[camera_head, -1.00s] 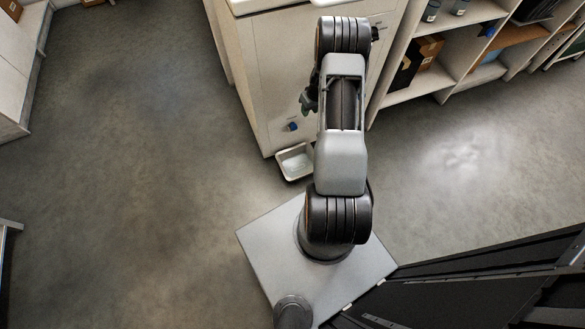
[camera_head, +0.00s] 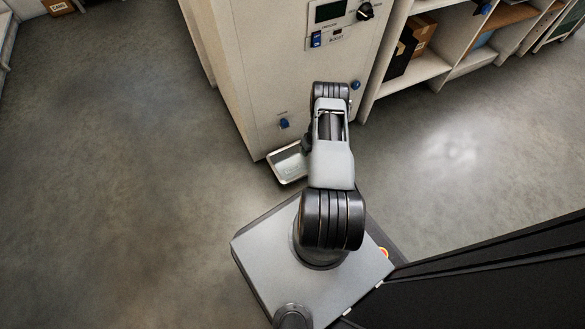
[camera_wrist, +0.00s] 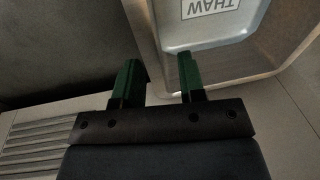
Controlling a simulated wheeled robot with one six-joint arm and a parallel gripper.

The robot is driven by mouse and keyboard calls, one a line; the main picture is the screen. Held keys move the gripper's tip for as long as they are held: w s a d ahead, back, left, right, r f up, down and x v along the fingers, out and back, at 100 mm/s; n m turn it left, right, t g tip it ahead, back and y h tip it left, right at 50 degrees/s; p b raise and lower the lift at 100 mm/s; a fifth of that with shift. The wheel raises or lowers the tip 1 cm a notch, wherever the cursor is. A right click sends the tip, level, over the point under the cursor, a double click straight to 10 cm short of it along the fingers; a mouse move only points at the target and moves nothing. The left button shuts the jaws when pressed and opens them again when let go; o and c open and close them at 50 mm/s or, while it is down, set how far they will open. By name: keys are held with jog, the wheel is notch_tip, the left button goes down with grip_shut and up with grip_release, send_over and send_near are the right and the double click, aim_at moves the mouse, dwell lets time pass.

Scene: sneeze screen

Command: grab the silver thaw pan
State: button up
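The silver thaw pan (camera_head: 287,164) sits low at the foot of the front of a beige cabinet, left of my arm in the head view. In the wrist view the pan (camera_wrist: 290,62) fills the upper right, with an upside-down THAW label inside. My gripper (camera_wrist: 160,68) is open and empty, with two green fingers apart. In the picture the right finger overlaps the inside of the pan and the left finger lies outside its edge. I cannot tell how high the fingers are or whether they touch it. In the head view my arm mostly hides the gripper.
The beige cabinet (camera_head: 245,75) with a display, knob and blue switches rises behind the pan. Shelves (camera_head: 420,72) holding boxes stand to its right. A dark panel (camera_head: 480,275) is at the lower right. The grey floor (camera_head: 120,180) at left is clear.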

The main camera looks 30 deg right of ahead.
aim_at(307, 158)
jog(key=shift+w+a+f+b, duration=0.1)
jog(key=shift+f+b, duration=0.8)
jog(key=shift+f, duration=0.6)
jog(key=shift+w+a+f+b, duration=0.1)
jog(key=shift+f+b, duration=0.8)
jog(key=shift+f, duration=0.55)
grip_shut()
jog(key=shift+r, duration=0.1)
